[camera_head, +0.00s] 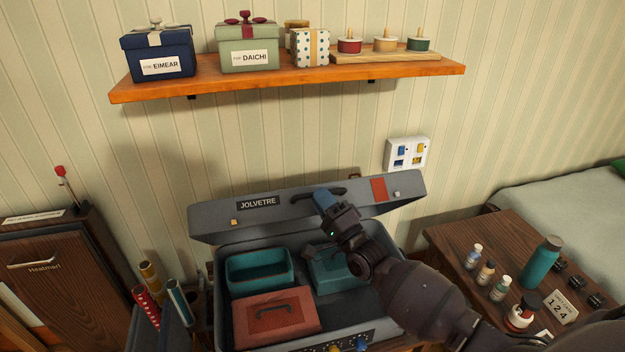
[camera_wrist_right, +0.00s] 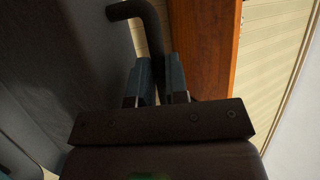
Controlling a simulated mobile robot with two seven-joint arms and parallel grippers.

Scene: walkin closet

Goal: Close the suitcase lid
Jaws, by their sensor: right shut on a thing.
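The grey suitcase (camera_head: 355,334) stands open in the head view, with its lid (camera_head: 300,203) raised at the back. The lid bears a JOLVETRE label, a red patch and a dark handle on its upper edge. My right gripper (camera_head: 325,198) reaches over the suitcase to that edge. In the right wrist view the gripper (camera_wrist_right: 160,85) is shut on the dark lid handle (camera_wrist_right: 130,10), a bent bar that runs between the fingers. Inside lie a teal open box (camera_head: 232,274), a red case (camera_head: 275,312) and another teal box (camera_head: 330,270) partly behind my arm. My left gripper is not in view.
A wooden shelf (camera_head: 290,82) with gift boxes hangs above the lid. A side table (camera_head: 455,245) with bottles stands at the right, near a bed (camera_head: 580,205). Rolled tubes (camera_head: 147,305) and a dark cabinet (camera_head: 60,275) are at the left.

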